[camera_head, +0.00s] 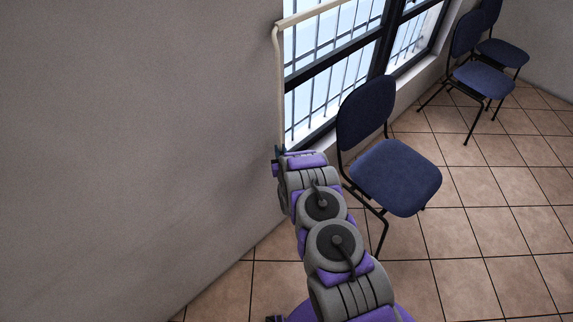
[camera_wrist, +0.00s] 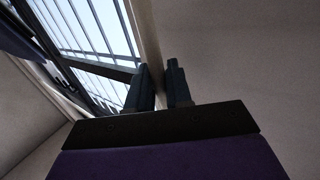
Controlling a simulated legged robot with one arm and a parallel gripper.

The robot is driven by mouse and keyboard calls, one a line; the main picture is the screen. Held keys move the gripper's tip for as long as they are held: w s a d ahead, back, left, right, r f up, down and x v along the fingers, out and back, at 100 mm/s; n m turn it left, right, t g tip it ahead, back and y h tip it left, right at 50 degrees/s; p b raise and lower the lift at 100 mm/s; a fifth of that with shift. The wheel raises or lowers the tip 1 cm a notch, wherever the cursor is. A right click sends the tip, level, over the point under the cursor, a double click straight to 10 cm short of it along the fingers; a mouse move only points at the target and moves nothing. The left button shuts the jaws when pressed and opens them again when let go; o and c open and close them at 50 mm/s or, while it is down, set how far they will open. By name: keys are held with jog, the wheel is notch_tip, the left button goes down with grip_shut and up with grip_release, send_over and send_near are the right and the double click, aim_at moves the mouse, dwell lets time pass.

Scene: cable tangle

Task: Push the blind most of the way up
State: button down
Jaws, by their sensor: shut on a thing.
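A cream bar (camera_head: 312,13), which looks like part of the blind, slants across the top of the window. A cream upright strip (camera_head: 279,90) runs down from its left end along the window's left edge. My gripper (camera_head: 280,151) is at the strip's lower end, low beside the window. In the wrist view, the two dark fingers of my gripper (camera_wrist: 161,88) close about the cream strip (camera_wrist: 149,45), which passes up between them. The fingertips are small and partly hidden by my wrist in the head view. The blind's upper part is out of frame.
The barred window (camera_head: 335,75) shows below the cream bar. A blue chair (camera_head: 395,175) stands close to the right of my arm. More blue chairs (camera_head: 485,80) stand farther right along the wall. The tiled floor (camera_head: 490,235) at right is clear.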

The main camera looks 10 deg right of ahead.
notch_tip(320, 180, up, 82)
jog(key=p, duration=1.1)
jog(key=shift+r, duration=0.15)
jog(key=c, duration=1.2)
grip_release()
jog(key=shift+w+a, duration=0.1)
jog(key=shift+s, duration=0.25)
jog(key=s, duration=1.6)
jog(key=shift+s+d+b, duration=0.25)
jog(key=shift+s+b, duration=0.05)
jog(key=shift+s, duration=0.1)
jog(key=shift+f, duration=0.25)
